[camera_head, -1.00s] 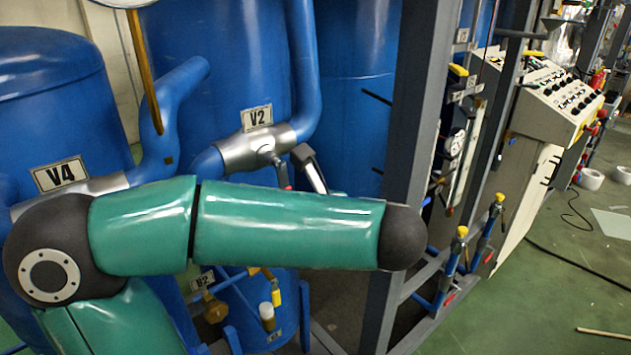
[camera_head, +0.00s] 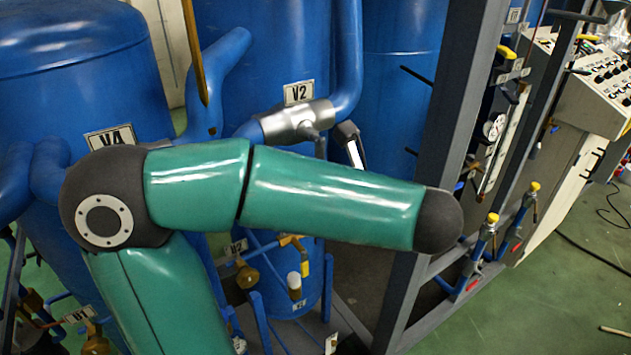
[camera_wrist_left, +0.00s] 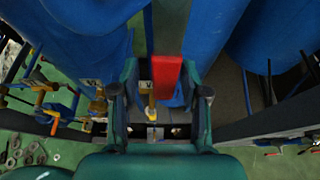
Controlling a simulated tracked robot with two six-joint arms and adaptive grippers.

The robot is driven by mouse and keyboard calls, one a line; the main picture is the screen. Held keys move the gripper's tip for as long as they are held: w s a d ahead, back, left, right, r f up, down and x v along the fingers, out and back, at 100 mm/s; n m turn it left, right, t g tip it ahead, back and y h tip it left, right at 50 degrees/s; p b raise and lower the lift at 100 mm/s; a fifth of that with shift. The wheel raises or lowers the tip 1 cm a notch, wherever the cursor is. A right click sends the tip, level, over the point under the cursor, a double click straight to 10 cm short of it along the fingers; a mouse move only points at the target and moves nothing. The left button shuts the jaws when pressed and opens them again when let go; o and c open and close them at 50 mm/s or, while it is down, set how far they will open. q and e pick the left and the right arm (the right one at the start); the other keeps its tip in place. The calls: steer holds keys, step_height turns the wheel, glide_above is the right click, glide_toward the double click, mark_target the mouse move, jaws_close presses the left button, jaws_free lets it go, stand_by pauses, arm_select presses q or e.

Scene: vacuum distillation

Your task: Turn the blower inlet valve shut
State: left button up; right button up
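A silver valve body (camera_head: 297,121) sits on the blue pipe beside the V2 label (camera_head: 298,92) in the head view. A short stem points down from it and its lower end is hidden behind my left arm. A dark and silver angled piece (camera_head: 349,143) shows just to its right; I cannot tell what it is. In the left wrist view a red lever handle (camera_wrist_left: 167,76) lies between the spread fingers of my left gripper (camera_wrist_left: 159,70). The handle is nearer the right finger; contact is unclear. In the head view my forearm hides this gripper. My right gripper is not in view.
Blue tanks (camera_head: 75,80) stand behind and left, one with a V4 label (camera_head: 110,137). A grey frame post (camera_head: 440,170) rises close to my left forearm's end. Smaller valves with yellow handles (camera_head: 492,218) stand right of it.

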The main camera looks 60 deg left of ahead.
mark_target(316, 132)
arm_select(q)
steer(key=shift+w, duration=0.1)
steer(key=shift+r, duration=0.15)
step_height(316, 132, up, 10)
steer(key=shift+f, duration=0.2)
stand_by(0.4)
steer(key=shift+f, duration=0.1)
